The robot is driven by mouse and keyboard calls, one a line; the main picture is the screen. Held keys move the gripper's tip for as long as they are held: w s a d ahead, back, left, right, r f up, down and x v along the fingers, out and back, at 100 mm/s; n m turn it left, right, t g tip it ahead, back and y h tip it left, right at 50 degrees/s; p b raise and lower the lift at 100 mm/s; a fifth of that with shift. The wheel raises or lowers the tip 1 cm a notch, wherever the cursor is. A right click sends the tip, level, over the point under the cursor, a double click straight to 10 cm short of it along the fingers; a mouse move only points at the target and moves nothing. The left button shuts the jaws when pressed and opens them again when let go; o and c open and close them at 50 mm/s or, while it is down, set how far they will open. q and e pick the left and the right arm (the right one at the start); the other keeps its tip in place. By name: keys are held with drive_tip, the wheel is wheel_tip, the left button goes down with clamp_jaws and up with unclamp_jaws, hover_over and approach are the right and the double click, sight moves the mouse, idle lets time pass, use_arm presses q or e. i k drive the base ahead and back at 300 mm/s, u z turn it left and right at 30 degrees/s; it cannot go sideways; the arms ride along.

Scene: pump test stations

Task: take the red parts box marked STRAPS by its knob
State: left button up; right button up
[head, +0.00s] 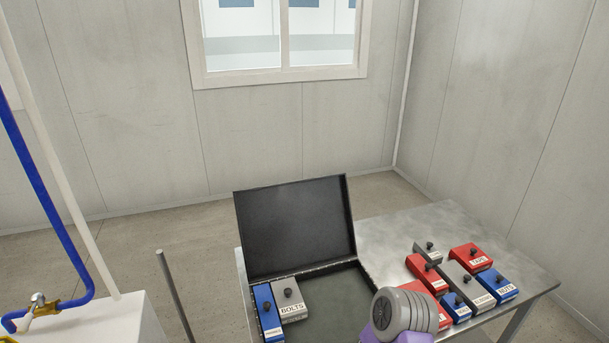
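Three red boxes with black knobs or red lids stand in a cluster on the right of the metal table. One is marked TAPE (466,256). A second red box (421,268) stands left of it, its label too small to read. A third red box (417,288) is nearer and partly hidden by a grey and purple part, probably of my arm. I cannot read STRAPS on any of them. Neither of my grippers shows in the head view.
An open black case (295,228) holds a blue box (265,302) and a grey BOLTS box (291,290); its right part is bare. Grey and blue boxes, one marked NUTS (497,283), crowd the red ones. The table's (420,228) back is clear. A blue pipe (42,190) stands left.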

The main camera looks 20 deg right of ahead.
sight(431, 280)
drive_tip(key=z, duration=3.1)
drive_tip(key=i, duration=2.65)
drive_tip(key=u, duration=4.2)
